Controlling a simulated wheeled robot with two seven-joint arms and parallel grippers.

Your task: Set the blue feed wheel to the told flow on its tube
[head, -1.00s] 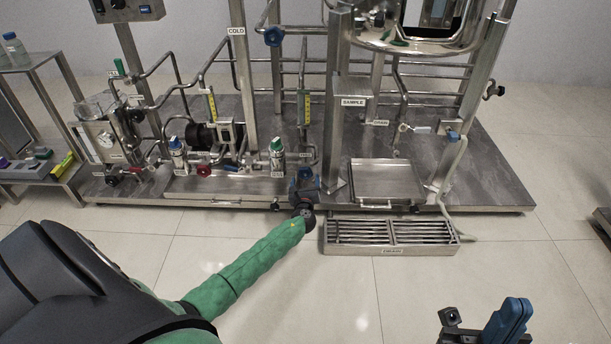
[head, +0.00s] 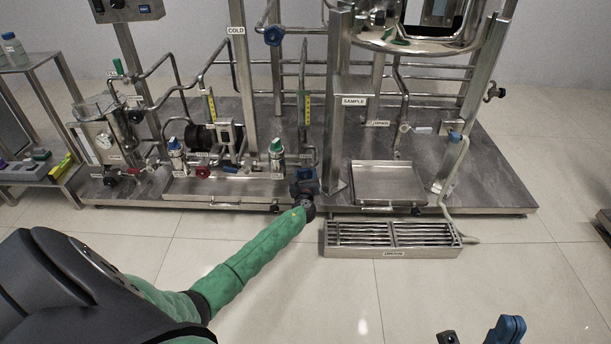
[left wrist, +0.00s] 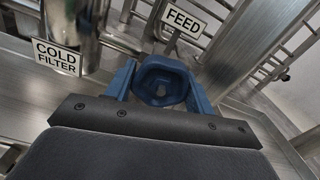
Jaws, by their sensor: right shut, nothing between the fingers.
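The blue feed wheel (left wrist: 160,82) sits below the FEED sign (left wrist: 185,18) in the left wrist view. My left gripper (left wrist: 160,85) has one blue finger on each side of the wheel. The gap between wheel and fingers is too small to judge whether they press on it. In the head view my left gripper (head: 304,188) is at the skid's front edge and hides the wheel. The feed tube (head: 304,108), with a yellow scale, stands behind it; its reading is too small to make out. My right gripper (head: 510,327) is shut and empty at the bottom edge.
The COLD FILTER sign (left wrist: 57,56) and a metal cylinder are left of the wheel. A second yellow-scaled tube (head: 211,106) stands further left. A steel tray (head: 386,183) and a floor drain grate (head: 392,252) are to the right. The near floor is clear.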

